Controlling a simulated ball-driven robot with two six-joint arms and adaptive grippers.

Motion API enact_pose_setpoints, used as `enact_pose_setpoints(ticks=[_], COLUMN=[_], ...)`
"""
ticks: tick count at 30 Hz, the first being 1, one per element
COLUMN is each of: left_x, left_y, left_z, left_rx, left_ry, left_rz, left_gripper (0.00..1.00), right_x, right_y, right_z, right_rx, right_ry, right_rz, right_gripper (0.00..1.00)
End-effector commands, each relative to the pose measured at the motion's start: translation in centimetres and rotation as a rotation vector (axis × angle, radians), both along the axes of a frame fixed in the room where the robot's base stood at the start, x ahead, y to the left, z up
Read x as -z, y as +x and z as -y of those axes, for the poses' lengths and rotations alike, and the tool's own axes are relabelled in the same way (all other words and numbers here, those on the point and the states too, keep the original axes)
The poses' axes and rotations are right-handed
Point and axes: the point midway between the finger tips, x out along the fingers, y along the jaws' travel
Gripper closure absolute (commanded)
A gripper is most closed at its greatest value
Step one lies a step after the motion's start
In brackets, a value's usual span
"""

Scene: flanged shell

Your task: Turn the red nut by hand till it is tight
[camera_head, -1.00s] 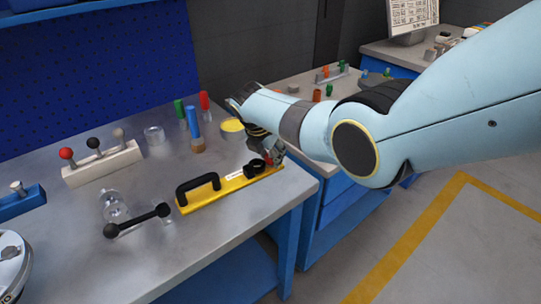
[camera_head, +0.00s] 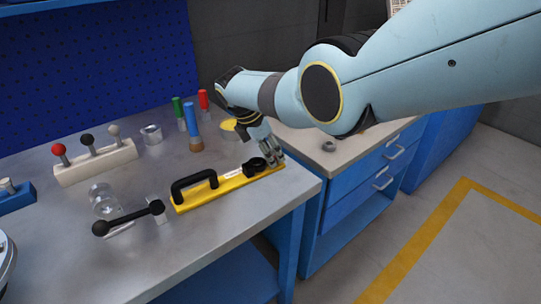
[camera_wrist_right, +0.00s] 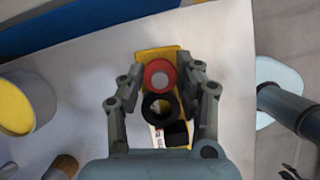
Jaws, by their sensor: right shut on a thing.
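The red nut (camera_wrist_right: 160,75) shows in the right wrist view as a red ring with a pale centre, at one end of the yellow plate (camera_head: 220,195). The plate lies on the grey bench near its right corner and carries a black handle (camera_head: 195,183) and a black ring (camera_head: 256,166). My right gripper (camera_head: 272,158) is over the plate's right end; in the wrist view its fingers (camera_wrist_right: 163,74) are shut on the nut from both sides. In the head view the fingers hide the nut. My left gripper is not in view.
A yellow-topped round tin (camera_head: 229,126) and blue (camera_head: 191,121), green and red handled tools stand behind the gripper. A white block with several ball levers (camera_head: 95,163) and a black-knobbed bar (camera_head: 130,218) are further left. The bench's right edge is close.

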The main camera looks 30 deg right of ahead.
Motion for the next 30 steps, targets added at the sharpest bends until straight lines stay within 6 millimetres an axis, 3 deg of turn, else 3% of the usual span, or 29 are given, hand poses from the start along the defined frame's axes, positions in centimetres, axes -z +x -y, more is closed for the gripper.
enact_pose_setpoints(ticks=[12,13,18,30], left_x=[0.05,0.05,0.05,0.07], left_y=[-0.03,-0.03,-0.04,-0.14], left_z=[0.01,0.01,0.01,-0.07], left_rx=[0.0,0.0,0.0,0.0], left_ry=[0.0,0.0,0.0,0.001], left_rz=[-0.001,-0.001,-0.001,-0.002], left_gripper=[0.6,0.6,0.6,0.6], right_x=[-0.22,-0.22,-0.15,-0.72], right_y=[0.17,0.17,0.12,0.15], right_z=[0.05,0.05,0.05,-0.27], right_rx=[0.008,0.008,0.008,0.007], right_ry=[-0.001,-0.001,0.0,0.0], right_rz=[0.004,0.004,0.003,0.003], right_gripper=[0.98,0.64,0.43,0.43])
